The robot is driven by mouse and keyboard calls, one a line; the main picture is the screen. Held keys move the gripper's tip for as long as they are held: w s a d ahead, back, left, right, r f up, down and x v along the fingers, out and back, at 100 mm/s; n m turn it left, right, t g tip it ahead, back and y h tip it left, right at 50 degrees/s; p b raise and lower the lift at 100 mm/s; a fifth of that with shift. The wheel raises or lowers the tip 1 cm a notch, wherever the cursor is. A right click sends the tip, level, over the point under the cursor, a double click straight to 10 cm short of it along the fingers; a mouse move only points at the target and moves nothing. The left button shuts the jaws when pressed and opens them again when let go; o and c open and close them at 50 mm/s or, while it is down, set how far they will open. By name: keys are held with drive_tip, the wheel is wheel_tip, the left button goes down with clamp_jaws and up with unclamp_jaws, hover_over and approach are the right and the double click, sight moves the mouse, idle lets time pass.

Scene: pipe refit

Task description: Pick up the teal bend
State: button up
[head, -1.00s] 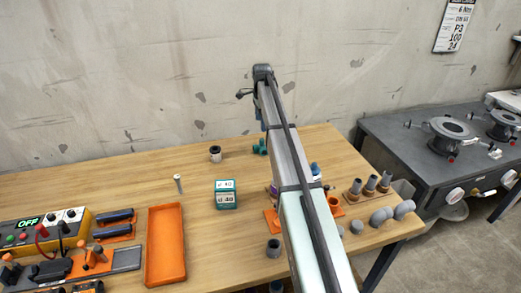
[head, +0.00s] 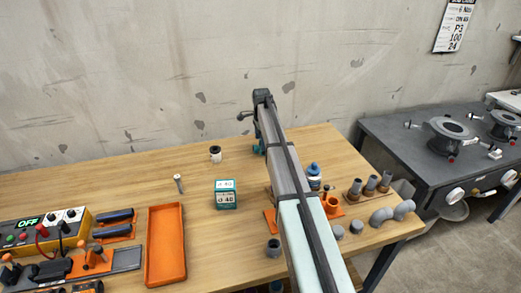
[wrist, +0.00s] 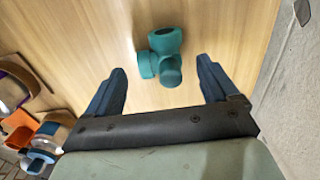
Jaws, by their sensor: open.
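The teal bend (wrist: 163,52) lies on the wooden table in the wrist view. It is a chunky pipe fitting with stubs pointing different ways and a dark open end at the top. In the head view it is mostly hidden by my arm, and what teal shows there is hard to tell from a finger. My gripper (wrist: 160,64) is open and empty. Its two blue fingers point toward the bend, one on each side in the wrist picture. The bend shows between and slightly beyond the fingertips, and I see no contact.
A white and dark cylinder (head: 215,154) stands left of my arm, with a teal box (head: 226,195) nearer. A blue bottle (head: 313,172) and grey pipe pieces (head: 380,216) stand on the right. An orange tray (head: 165,245) lies at left. The table around the bend is clear.

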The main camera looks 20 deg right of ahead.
wheel_tip(320, 180, down, 4)
drive_tip(key=shift+f, duration=0.1)
drive_tip(key=shift+c, duration=0.4)
drive_tip(key=c, duration=1)
